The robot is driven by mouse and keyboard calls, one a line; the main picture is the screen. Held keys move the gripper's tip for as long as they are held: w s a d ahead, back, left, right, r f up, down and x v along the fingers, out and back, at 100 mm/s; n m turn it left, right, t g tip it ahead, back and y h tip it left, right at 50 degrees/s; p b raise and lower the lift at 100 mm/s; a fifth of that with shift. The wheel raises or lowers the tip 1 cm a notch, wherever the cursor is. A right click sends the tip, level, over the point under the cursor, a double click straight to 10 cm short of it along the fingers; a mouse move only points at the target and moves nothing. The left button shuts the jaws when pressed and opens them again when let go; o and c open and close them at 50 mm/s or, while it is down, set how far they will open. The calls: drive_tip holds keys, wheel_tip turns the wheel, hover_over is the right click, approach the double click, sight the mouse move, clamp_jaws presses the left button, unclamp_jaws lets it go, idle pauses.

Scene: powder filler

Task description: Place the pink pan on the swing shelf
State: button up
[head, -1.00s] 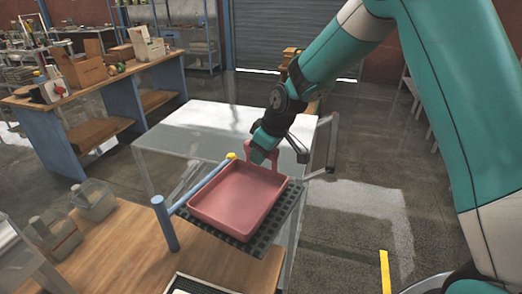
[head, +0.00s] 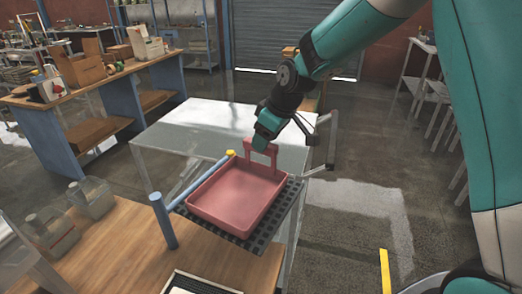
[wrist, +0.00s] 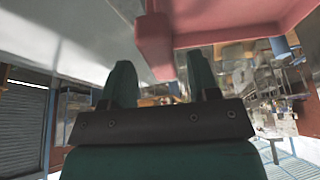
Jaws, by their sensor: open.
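The pink pan (head: 235,198) rests upright on the swing shelf (head: 281,217), a dark perforated plate on a blue arm (head: 200,184) reaching from a blue post. The pan's upright handle frame (head: 274,158) stands at its far edge. My gripper (head: 260,143) is open and empty, just above and behind the handle. Part of the pan (wrist: 225,22) shows at the top there, near the fingertips. Whether a finger still touches the handle cannot be told.
A wooden table (head: 125,250) with grey scoop-like bins (head: 52,236) lies in front and left. A pale glossy table (head: 215,125) stands behind the pan, with a grey metal bracket (head: 325,150) to its right. A workbench (head: 95,90) stands further left. The right floor is open.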

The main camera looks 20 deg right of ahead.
drive_tip(key=b+v, duration=0.1)
drive_tip(key=v, duration=0.6)
drive_tip(key=shift+s+r, duration=0.1)
drive_tip(key=s+a+g, duration=0.1)
drive_tip(key=s+a, duration=0.2)
drive_tip(key=s, duration=1.1)
drive_tip(key=s+a+m+g+y, duration=0.1)
drive_tip(key=s+a, duration=0.3)
drive_tip(key=s, duration=1.1)
drive_tip(key=shift+g, duration=0.7)
